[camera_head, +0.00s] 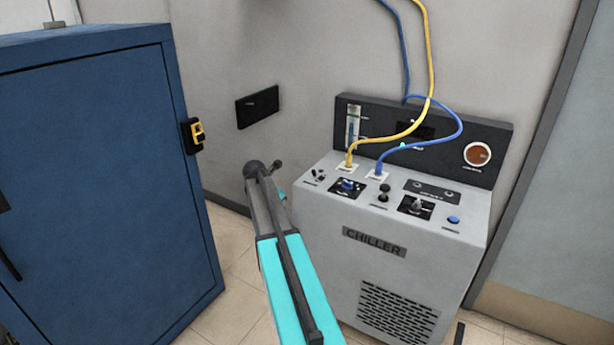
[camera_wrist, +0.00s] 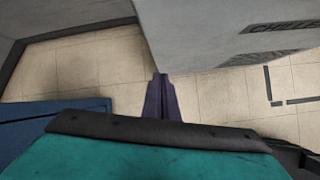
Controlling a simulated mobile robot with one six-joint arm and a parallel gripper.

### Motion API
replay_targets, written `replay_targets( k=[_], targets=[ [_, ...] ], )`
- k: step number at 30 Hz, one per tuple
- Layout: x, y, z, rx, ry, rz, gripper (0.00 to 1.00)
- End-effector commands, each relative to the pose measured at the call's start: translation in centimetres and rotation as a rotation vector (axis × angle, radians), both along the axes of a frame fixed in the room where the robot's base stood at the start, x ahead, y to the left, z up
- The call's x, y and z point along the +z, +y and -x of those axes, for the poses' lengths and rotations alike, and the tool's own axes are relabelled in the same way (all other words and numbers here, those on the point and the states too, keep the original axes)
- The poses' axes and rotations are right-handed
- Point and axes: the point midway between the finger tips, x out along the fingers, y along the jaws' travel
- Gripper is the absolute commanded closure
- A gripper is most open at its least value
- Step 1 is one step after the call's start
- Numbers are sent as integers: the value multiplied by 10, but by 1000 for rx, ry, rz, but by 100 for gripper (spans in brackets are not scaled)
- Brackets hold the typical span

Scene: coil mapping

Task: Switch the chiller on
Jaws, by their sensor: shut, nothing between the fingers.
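The chiller (camera_head: 345,270) is a light grey cabinet labelled CHILLER, on the right in the head view. Its top panel holds a small toggle switch (camera_head: 318,176), a blue valve handle (camera_head: 347,185), a black knob (camera_head: 384,191), a grey rotary knob (camera_head: 416,205) and a blue button (camera_head: 454,219). Their small labels are unreadable. In the wrist view my gripper (camera_wrist: 160,78) is shut and empty, pointing at the floor beside the chiller's side (camera_wrist: 200,35). My arm hides part of the chiller's left side in the head view.
A blue cabinet (camera_head: 100,190) stands at the left, with a yellow-and-black fitting (camera_head: 196,133) on its edge. A yellow hose (camera_head: 429,70) and a blue hose (camera_head: 405,60) rise from the chiller top. Tiled floor (camera_head: 230,245) lies between the cabinets.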

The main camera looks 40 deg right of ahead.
Motion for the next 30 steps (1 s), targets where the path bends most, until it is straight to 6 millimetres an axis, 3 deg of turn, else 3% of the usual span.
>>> replay_targets(
  k=[1, 6, 12, 17, 30],
  targets=[
    [22, -21, -5, 28, 6, 29, 100],
    [87, -73, -7, 136, 54, 122, 100],
    [134, -107, -4, 208, 98, 188, 100],
    [144, -114, -2, 226, 112, 204, 100],
    [140, -115, -2, 225, 112, 203, 100]
  ],
)
